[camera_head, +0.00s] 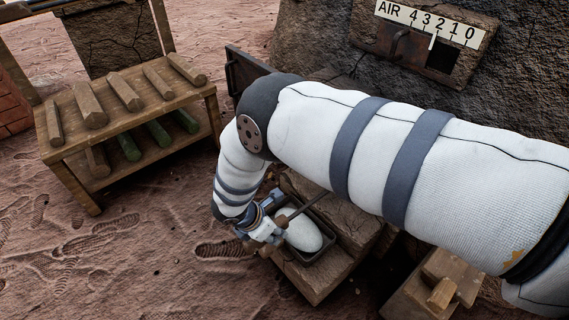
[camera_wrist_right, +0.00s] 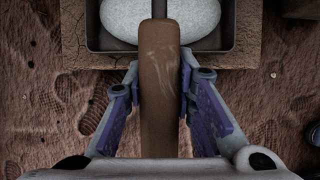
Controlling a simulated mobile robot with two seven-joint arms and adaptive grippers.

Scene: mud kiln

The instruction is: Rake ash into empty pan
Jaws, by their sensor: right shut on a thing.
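My right gripper (camera_head: 264,235) is low over the ground at the near end of the pan and is shut on a brown wooden handle (camera_wrist_right: 160,85). The handle runs forward over the pan, and a thin dark shaft (camera_head: 305,204) continues toward the kiln. The rake's head is hidden behind my right arm. The dark rectangular pan (camera_head: 322,255) sits on a stone step and holds a smooth, pale oval mound (camera_head: 303,234). The mound also shows in the right wrist view (camera_wrist_right: 115,18), behind the handle. My left gripper is out of view.
The stone kiln (camera_head: 315,40) stands behind, with a dark door (camera_head: 245,70) swung open and an AIR scale (camera_head: 430,22). My arm hides its mouth. A wooden rack (camera_head: 65,180) with several wood pieces stands left. Footprinted ground at the lower left is clear.

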